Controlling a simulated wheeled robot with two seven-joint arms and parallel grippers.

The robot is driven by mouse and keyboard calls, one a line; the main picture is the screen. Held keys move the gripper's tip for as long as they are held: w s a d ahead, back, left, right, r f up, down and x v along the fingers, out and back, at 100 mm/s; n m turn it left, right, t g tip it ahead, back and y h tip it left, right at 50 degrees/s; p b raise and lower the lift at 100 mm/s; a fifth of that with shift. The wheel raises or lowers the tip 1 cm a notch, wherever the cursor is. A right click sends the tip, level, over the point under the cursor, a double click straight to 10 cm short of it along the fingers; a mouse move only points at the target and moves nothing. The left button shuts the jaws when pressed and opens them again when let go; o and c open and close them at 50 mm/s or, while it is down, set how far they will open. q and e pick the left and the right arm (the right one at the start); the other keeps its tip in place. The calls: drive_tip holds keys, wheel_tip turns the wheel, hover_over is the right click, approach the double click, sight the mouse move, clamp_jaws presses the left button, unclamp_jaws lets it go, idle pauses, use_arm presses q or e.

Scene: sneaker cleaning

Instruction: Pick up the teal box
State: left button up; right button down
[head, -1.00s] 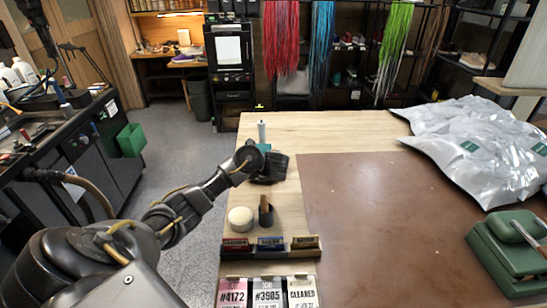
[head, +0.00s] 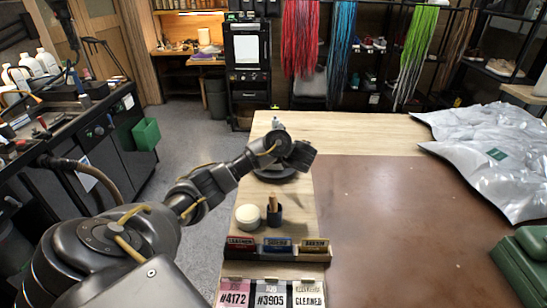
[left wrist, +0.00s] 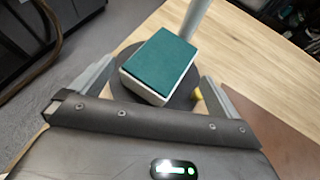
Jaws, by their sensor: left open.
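The teal box (left wrist: 160,66) has a teal top and pale sides. In the left wrist view it sits tilted in the picture on a dark round stand (left wrist: 183,101). My left gripper (left wrist: 155,88) is open, with one finger to each side of the box and a gap on both sides; it does not hold it. In the head view my left gripper (head: 302,155) is above the stand (head: 274,175) and hides the box. My right gripper is not in view.
A pale post (left wrist: 194,18) rises behind the box. Nearer on the wooden strip are a white round pot (head: 248,217), a dark cup (head: 274,214) and a rack of labelled boxes (head: 277,247). A brown mat (head: 400,210) and silver bags (head: 490,150) lie to the right.

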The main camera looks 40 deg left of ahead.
use_arm(q)
drive_tip(key=b+x, duration=0.1)
drive_tip(key=x, duration=0.3)
drive_tip(key=shift+w+f, duration=0.15)
drive_tip(key=shift+w, duration=0.05)
drive_tip(key=shift+w+a+f+b, duration=0.15)
drive_tip(key=shift+a+b, duration=0.2)
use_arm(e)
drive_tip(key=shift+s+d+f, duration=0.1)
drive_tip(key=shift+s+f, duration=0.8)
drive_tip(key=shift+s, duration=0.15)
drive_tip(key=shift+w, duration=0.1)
use_arm(q)
drive_tip(key=c, duration=1.2)
